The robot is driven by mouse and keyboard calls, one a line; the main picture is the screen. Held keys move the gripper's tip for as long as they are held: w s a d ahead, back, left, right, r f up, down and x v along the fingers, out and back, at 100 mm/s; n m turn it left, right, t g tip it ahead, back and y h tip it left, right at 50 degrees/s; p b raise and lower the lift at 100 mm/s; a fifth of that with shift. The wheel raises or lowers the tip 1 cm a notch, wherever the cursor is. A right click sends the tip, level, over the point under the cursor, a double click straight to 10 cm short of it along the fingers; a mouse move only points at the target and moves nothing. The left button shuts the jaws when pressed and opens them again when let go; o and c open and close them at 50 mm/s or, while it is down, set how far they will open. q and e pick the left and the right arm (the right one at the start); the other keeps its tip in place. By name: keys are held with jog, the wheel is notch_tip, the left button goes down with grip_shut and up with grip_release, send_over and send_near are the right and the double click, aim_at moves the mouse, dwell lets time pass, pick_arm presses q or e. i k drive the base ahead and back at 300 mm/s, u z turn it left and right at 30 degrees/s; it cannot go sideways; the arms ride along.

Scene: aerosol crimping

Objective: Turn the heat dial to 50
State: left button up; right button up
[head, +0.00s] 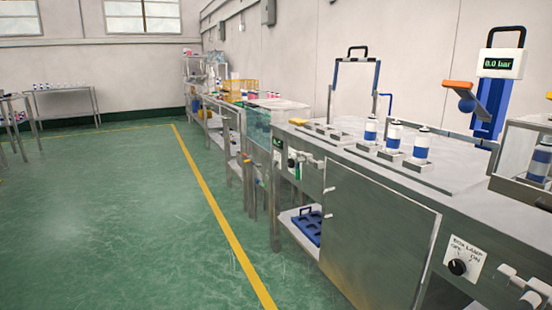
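No dial with readable heat markings shows. A small black knob (291,163) sits on a pale panel on the near-left end of the steel bench; its markings are too small to read. A nearer black dial (457,267) on a white plate at lower right is labelled as a box lamp with OFF and ON, so it is a lamp switch. Neither of my grippers is in view.
The steel bench (375,185) runs along the right, with several blue-and-white cans (421,147) on top. A gauge (499,63) reads 0.0 bar. A blue tray (306,226) sits on a lower shelf. Green floor (110,210) left of the yellow line is clear.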

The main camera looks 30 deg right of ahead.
aim_at(291, 164)
jog(key=i, duration=3.05)
jog(key=z, duration=2.6)
